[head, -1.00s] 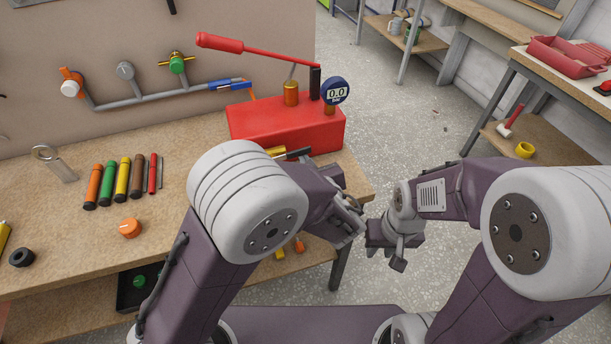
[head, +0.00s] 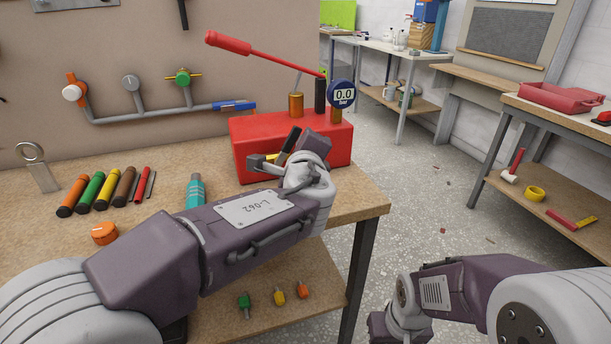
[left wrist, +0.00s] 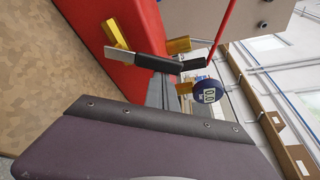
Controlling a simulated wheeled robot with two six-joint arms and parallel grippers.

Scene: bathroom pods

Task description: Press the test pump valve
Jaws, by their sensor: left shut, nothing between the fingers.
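The red test pump (head: 245,135) sits at the bench's right end, with a long red lever (head: 265,57) and a blue gauge (head: 342,94) reading 0.0. Its valve, a brass body with a black-gripped lever (head: 291,139), is on the front. In the left wrist view the valve's brass body (left wrist: 114,33) and black grip (left wrist: 158,63) show clearly. My left gripper (head: 272,165) is shut and empty, close in front of the valve; contact cannot be told. Its grey fingers (left wrist: 160,92) show just below the grip. My right gripper (head: 388,324) is low over the floor, its jaws unclear.
Markers (head: 105,190), an orange cap (head: 105,233) and a teal tool (head: 195,190) lie on the bench (head: 30,220). A pipe (head: 150,113) with taps runs along the back panel. Floor (head: 410,190) is open to the right, before another table (head: 560,120).

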